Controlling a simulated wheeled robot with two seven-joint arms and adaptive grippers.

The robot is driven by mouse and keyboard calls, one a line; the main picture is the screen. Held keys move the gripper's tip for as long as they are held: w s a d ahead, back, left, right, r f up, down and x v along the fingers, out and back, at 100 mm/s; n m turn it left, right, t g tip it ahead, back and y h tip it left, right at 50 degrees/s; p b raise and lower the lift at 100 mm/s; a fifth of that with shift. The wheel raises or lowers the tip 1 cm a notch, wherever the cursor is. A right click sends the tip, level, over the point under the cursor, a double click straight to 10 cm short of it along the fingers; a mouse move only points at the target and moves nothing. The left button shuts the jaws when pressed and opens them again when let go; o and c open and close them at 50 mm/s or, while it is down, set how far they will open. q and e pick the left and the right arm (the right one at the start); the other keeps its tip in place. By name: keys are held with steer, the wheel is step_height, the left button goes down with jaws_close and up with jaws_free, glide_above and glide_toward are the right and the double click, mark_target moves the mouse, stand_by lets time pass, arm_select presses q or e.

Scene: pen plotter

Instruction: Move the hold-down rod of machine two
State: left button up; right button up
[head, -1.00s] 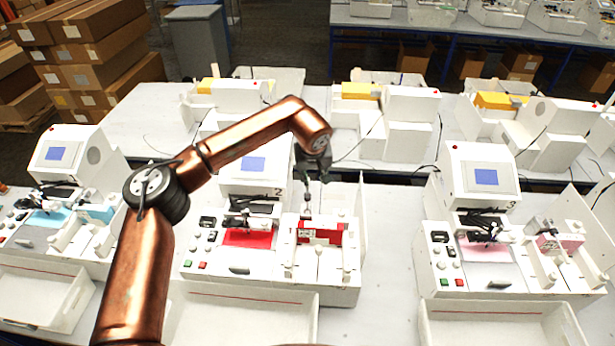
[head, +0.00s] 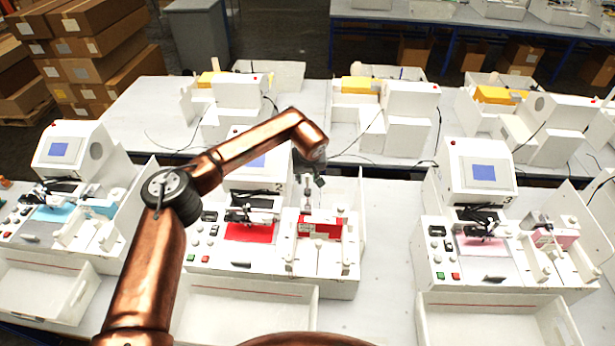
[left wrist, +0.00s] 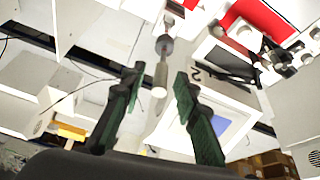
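Machine two (head: 225,262) is the white machine in the middle, with a red sheet and a red-and-white carriage part (head: 322,226). Its hold-down rod (head: 307,192) stands above the carriage, small in the head view. In the left wrist view the rod (left wrist: 163,48) is a thin grey shaft with a thicker collar and a pale round end. My left gripper (head: 311,177) is above the machine, close to the rod's top. In the left wrist view its dark green fingers (left wrist: 158,88) are apart, with the rod's end showing between them. Contact is not visible. My right gripper is out of view.
Similar machines stand left (head: 62,205) and right (head: 480,215), the right one marked 3. A white side panel (head: 360,222) rises right of the carriage. An empty white tray (head: 245,318) is in front. More white machines stand on the table behind.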

arm_select(q)
steer(key=shift+c, duration=0.6)
jaws_close()
